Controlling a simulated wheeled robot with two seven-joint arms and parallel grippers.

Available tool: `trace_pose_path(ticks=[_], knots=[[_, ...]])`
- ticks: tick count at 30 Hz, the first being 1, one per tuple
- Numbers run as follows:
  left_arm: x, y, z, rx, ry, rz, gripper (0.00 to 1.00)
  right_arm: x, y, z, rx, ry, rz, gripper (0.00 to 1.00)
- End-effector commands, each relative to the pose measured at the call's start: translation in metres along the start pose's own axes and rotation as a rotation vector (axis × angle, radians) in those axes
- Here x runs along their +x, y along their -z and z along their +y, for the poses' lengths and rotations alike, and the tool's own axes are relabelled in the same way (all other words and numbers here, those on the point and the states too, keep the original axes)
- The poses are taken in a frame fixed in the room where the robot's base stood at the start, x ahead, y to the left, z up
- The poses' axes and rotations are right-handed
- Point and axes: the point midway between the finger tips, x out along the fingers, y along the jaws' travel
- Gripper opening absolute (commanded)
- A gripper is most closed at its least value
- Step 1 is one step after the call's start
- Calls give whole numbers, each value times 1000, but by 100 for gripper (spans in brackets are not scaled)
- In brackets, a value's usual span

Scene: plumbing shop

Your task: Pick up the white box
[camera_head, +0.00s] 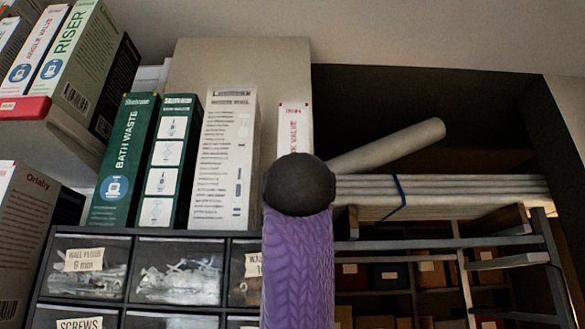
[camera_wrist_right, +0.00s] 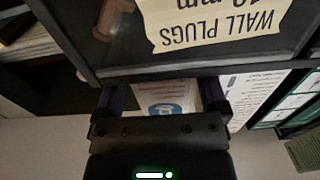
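A narrow white box with red lettering (camera_head: 293,118) stands upright on top of the drawer cabinet in the head view; my purple arm with a dark round end hides its lower part. A wider white box with dark print (camera_head: 224,160) stands to its left. In the right wrist view, which is upside down, my right gripper (camera_wrist_right: 163,100) has its fingers apart. A white box face with a blue round mark (camera_wrist_right: 168,98) shows between them; I cannot tell whether they touch it. My right gripper is hidden in the head view. My left gripper is not in view.
Green boxes (camera_head: 125,160) stand left of the white boxes. The drawer cabinet (camera_head: 140,236) has clear fronts; its "wall plugs" label (camera_wrist_right: 222,22) is close to my right gripper. A rack with pipes (camera_head: 440,188) is at the right.

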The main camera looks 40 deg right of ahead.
Motion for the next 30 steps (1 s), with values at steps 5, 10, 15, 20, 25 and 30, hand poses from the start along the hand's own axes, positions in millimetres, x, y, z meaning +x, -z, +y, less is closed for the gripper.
trace_pose_path(ticks=[5,10,15,20,25,30], knots=[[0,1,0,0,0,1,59,0,0,0,0,0,0,51],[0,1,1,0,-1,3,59,0,0,0,0,0,-1,15],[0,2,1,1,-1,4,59,0,0,0,0,0,-1,2],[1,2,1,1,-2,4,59,-1,1,0,0,0,0,2],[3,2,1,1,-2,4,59,-4,18,3,1,0,0,2],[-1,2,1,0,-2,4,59,-5,52,3,1,1,1,2]])
